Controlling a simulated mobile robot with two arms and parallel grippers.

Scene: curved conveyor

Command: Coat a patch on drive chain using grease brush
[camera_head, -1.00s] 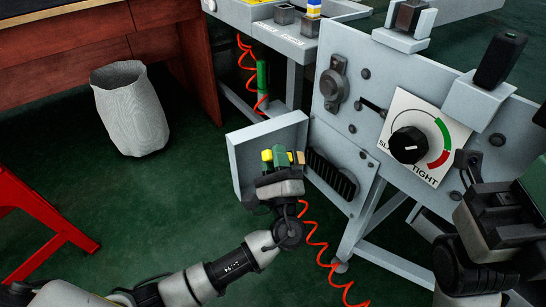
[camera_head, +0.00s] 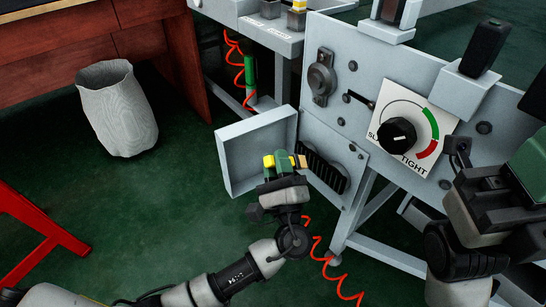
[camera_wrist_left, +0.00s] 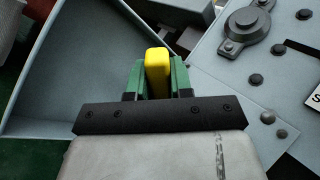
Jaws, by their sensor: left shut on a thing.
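The drive chain (camera_head: 325,172) is a black ribbed strip in an opening of the grey machine panel, in the head view. My left gripper (camera_head: 284,166), with green fingers, is shut on the grease brush (camera_head: 269,161), whose yellow handle shows left of the fingers. Its tan end (camera_head: 302,161) points right, close to the chain's left end; I cannot tell whether they touch. In the left wrist view, the yellow handle (camera_wrist_left: 157,72) stands between the green fingers; the bristles and chain are hidden. My right gripper (camera_head: 528,168) is partly visible at the right edge, its jaws unclear.
An open grey cover (camera_head: 250,150) stands just left of and behind the left gripper. A dial marked TIGHT (camera_head: 397,135) and bolts stick out of the panel (camera_head: 345,110). A red coiled cord (camera_head: 325,258) hangs below. A grey bin (camera_head: 118,108) stands on open green floor.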

